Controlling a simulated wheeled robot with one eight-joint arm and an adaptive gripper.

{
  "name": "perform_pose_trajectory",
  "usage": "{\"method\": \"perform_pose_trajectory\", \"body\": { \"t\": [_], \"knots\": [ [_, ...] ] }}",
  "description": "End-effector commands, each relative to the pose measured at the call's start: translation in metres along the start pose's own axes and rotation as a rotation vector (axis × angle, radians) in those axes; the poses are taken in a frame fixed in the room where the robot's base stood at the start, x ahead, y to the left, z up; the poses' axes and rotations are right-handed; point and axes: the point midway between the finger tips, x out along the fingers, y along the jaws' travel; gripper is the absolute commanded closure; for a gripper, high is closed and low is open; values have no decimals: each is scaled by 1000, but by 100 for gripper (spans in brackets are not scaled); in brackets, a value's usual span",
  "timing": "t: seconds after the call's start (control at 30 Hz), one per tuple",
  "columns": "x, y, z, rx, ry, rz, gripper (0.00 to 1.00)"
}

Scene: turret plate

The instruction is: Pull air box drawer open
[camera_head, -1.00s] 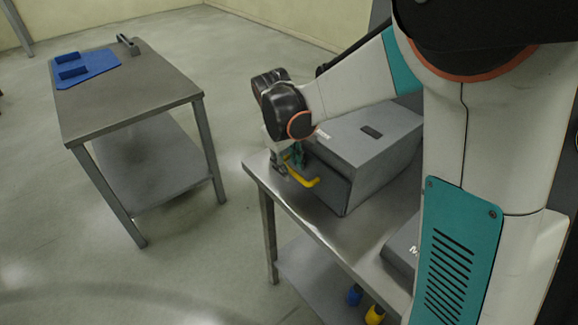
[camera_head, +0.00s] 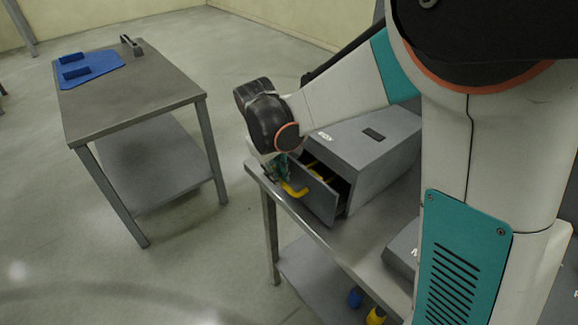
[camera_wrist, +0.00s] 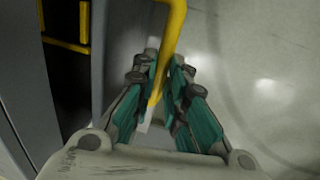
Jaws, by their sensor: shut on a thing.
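The grey air box (camera_head: 372,145) stands on a metal table at the right in the head view. Its drawer (camera_head: 312,192) is partly open, with a dark gap between its front and the box. My gripper (camera_head: 279,177) is at the yellow handle (camera_head: 296,192) on the drawer front, partly hidden by my wrist. In the wrist view my gripper (camera_wrist: 163,85) is shut on the yellow handle (camera_wrist: 172,45), its green-padded fingers on either side of the bar. Something yellow (camera_wrist: 84,28) shows inside the open drawer (camera_wrist: 65,70).
The metal table (camera_head: 345,240) carries another grey box (camera_head: 402,250) near my arm. Blue and yellow items (camera_head: 375,315) are on its lower shelf. A second table (camera_head: 150,95) at the left holds a blue mat (camera_head: 95,78). Floor between the tables is clear.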

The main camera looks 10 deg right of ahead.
Motion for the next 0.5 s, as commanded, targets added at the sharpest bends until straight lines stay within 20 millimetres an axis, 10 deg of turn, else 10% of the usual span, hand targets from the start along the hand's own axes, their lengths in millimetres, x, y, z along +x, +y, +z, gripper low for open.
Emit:
{"method": "perform_pose_trajectory", "body": {
  "t": [0.5],
  "knots": [
    [-21, -108, -2, -3, 0, 0, 100]
  ]
}}
